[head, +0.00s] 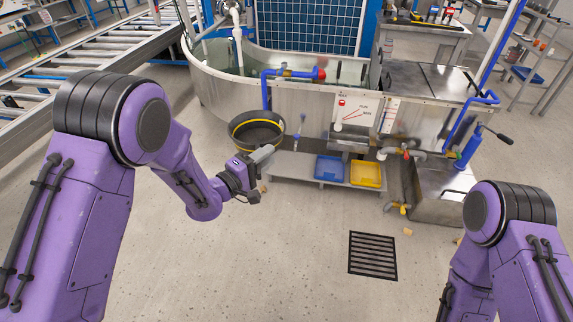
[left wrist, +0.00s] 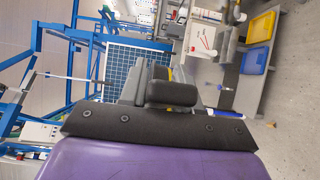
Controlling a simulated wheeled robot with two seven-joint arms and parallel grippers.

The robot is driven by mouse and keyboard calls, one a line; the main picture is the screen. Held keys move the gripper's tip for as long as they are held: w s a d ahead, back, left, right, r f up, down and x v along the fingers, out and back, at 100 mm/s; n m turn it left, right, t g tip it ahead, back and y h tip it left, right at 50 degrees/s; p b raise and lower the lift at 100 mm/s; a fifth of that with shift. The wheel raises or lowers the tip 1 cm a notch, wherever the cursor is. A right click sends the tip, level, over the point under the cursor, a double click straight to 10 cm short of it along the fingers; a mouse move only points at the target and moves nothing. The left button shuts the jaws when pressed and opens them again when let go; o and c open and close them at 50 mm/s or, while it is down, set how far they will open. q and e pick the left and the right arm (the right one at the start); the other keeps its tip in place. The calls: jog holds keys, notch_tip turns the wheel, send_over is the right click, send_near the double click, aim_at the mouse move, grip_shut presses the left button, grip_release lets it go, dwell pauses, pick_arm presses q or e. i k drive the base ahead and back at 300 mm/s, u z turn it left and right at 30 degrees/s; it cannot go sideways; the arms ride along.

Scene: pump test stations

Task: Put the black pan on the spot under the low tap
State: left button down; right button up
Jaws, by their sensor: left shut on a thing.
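The black pan (head: 256,133), round with a yellow band inside its rim, is in front of the tank in the head view, left of the low grey shelf. My left gripper (head: 263,155) is at the pan's near right side and is shut on it. My right gripper is out of view.
The low shelf (head: 305,171) holds a blue tray (head: 330,169) and a yellow tray (head: 366,174). Pipes and valves (head: 405,152) stand to their right. A steel tank (head: 222,93) is behind. A floor grate (head: 373,255) lies in front; the floor around it is mostly clear.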

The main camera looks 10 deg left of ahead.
aim_at(296, 173)
jog(key=i, duration=1.5)
